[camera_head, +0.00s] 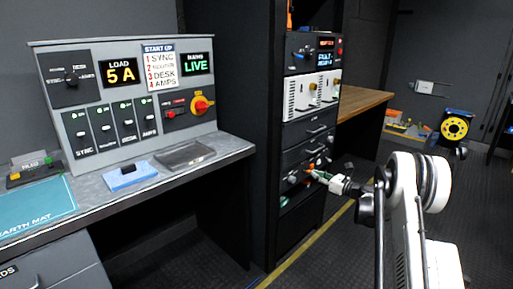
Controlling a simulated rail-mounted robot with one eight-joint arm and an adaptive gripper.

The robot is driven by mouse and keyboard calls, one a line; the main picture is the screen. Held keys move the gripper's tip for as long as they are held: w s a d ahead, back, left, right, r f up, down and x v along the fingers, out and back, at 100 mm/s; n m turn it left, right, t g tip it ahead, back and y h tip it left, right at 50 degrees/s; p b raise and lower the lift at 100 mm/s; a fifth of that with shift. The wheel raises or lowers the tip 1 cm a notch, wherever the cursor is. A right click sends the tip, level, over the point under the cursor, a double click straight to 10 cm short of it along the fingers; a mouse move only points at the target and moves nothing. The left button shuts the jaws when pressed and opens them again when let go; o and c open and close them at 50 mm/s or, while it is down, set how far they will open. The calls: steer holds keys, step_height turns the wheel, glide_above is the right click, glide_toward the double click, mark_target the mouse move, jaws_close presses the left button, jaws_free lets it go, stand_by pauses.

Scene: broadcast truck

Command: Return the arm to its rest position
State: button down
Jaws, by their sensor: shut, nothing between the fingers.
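My white arm (408,215) rises at the right of the picture and reaches left toward the dark equipment rack. My gripper (316,174) is at the arm's far end, small in the view, in front of the rack's lower panel of knobs. It is shut with nothing in it. I cannot tell whether its tips touch the panel.
A grey control panel (135,141) stands on the bench (215,150) at left, with a blue block (127,176) and an earth mat (35,207). The dark rack (263,130) stands mid-view. A yellow reel (454,129) is at back right. The floor beside the rack looks open.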

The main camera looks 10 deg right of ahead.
steer(key=s+a+r+n+g+h+p, duration=0.1)
steer(key=s+a+r+n+g+p, duration=0.15)
steer(key=s+a+r+n, duration=0.5)
steer(key=s+a+r+n+g+h+p, duration=0.1)
steer(key=s+a+r+n+g+h, duration=0.2)
steer(key=a+r, duration=0.9)
steer(key=s+a+r+n+g+p, duration=0.1)
steer(key=s+a+r+n, duration=0.15)
steer(key=s, duration=0.35)
steer(key=s+a+r+n+h+p, duration=0.1)
steer(key=s+a+r+n, duration=0.15)
steer(key=s, duration=0.25)
steer(key=s+a+r+n+g+p, duration=0.1)
steer(key=s+r+n, duration=0.15)
steer(key=s, duration=0.35)
steer(key=s+f+n+h+p, duration=0.1)
steer(key=s+n, duration=0.4)
steer(key=s, duration=0.8)
steer(key=s+a+f+n+h+p, duration=0.1)
steer(key=s+n, duration=0.5)
steer(key=s, duration=0.8)
steer(key=h+p, duration=0.1)
steer(key=h, duration=0.1)
steer(key=shift+h, duration=0.4)
